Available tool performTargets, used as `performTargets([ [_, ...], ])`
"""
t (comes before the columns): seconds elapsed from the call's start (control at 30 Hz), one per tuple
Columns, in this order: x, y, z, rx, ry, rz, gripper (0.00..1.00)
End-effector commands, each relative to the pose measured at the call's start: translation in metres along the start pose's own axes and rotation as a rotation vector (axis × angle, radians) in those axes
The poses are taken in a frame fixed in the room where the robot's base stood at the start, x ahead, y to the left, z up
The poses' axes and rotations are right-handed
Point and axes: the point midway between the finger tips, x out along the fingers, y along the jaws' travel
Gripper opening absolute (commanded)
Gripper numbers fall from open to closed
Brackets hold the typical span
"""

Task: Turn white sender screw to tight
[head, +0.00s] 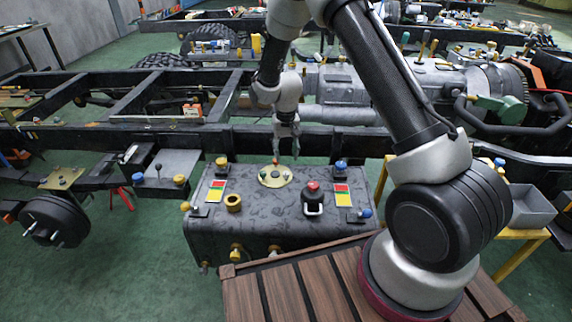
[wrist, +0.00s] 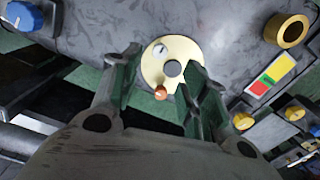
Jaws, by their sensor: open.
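A round cream sender plate (wrist: 152,70) lies on top of the dark grey tank, with a grey hub (wrist: 173,68) at its middle. The white sender screw (wrist: 160,48) sits near the plate's edge, upper left of the hub in the wrist view. An orange screw (wrist: 161,92) sits on the plate's near edge there. In the head view the plate (head: 264,181) shows just below my gripper (head: 287,152); I cannot clearly make out the white screw there. My gripper is open and empty, its fingers apart above the plate. In the wrist view the fingers frame the plate.
The tank (head: 240,235) also carries a brass ring (head: 233,202), a red-topped black part (head: 313,190), coloured labels, and blue and yellow knobs. A black chassis rail (head: 340,142) runs behind it. A grey bin (head: 532,207) stands at right.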

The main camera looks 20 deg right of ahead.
Motion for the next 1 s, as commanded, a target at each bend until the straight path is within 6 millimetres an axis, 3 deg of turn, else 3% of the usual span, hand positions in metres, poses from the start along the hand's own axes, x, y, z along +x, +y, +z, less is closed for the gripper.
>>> performTargets([
  [0.1, -0.019, 0.000, 0.000, 0.000, 0.001, -0.001, 0.44],
  [0.23, -0.030, 0.000, 0.000, 0.000, 0.000, 0.000, 0.44],
  [0.67, -0.032, 0.002, 0.004, -0.036, -0.019, 0.007, 0.44],
  [0.83, -0.027, 0.021, 0.055, -0.125, -0.152, 0.049, 0.44],
  [1.0, -0.086, 0.048, 0.103, -0.194, -0.203, 0.053, 0.44],
])
